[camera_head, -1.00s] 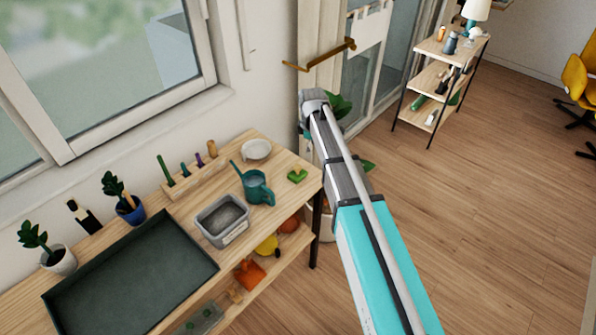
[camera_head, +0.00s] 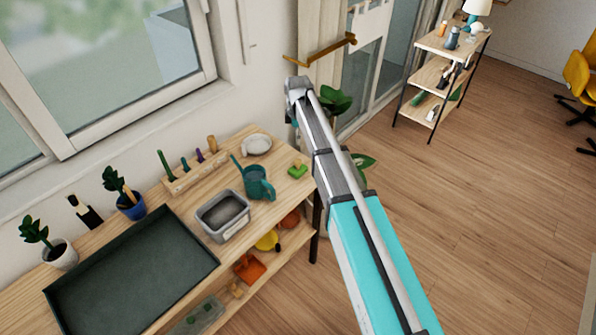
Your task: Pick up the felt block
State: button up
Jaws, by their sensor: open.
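I cannot single out the felt block for certain. A small green blocky piece (camera_head: 298,170) lies at the right end of the wooden bench top, just right of the teal watering can (camera_head: 259,184); I cannot tell its material. My arm reaches up from the bottom right, with its wrist end near the wall, above and beyond the bench's right end. My gripper's fingers are not in view; they are hidden at the far end of the arm.
The bench also holds a dark tray (camera_head: 130,275), a grey tub (camera_head: 224,216), a white bowl (camera_head: 257,145), a wooden tool rack (camera_head: 195,176) and potted plants. A shelf trolley (camera_head: 440,75) stands at the back right. The wooden floor (camera_head: 490,200) is clear on the right.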

jog(key=b, duration=0.7)
send_over(298, 161)
jog(key=shift+w+f, duration=0.1)
jog(key=shift+f, duration=3.7)
jog(key=shift+f, duration=0.1)
jog(key=shift+f+b, duration=2.5)
jog(key=shift+b, duration=0.15)
grip_shut()
